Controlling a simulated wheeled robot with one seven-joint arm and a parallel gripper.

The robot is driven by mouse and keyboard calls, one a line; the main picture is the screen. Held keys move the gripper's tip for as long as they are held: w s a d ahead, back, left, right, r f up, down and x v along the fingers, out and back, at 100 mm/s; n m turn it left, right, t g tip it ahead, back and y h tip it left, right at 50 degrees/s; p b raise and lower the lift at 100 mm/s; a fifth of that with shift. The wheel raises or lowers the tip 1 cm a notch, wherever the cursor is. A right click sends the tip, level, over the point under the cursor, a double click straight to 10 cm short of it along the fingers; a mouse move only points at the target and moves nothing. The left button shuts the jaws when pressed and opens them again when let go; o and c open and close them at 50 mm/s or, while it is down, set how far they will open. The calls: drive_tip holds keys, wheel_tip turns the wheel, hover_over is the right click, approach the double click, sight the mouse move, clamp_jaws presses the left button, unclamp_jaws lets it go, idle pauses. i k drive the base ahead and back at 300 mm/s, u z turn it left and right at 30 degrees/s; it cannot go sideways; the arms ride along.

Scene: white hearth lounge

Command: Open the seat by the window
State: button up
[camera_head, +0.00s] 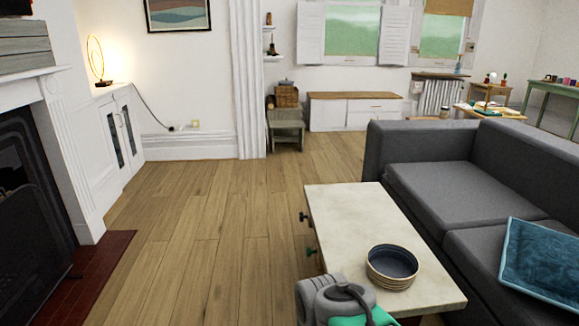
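The seat by the window is a low white bench (327,115) with a flat wooden top (355,96). It stands against the far wall below the shuttered window, and its lid lies flat and shut. Its front has pale panels, with drawer-like fronts on the right side. Part of my own grey and teal arm shows at the bottom edge, in front of the coffee table and far from the bench. No gripper fingers show in this view.
A pale coffee table (350,215) with a dark bowl (392,265) stands close in front. A grey sofa (440,180) is on the right, a fireplace (35,160) on the left. A small stool (287,123) stands left of the bench. Open wooden floor (215,205) leads towards it.

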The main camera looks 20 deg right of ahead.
sight(444, 197)
drive_tip(key=i, duration=3.45)
drive_tip(key=z, duration=0.55)
drive_tip(key=i, duration=1.55)
drive_tip(key=z, duration=0.25)
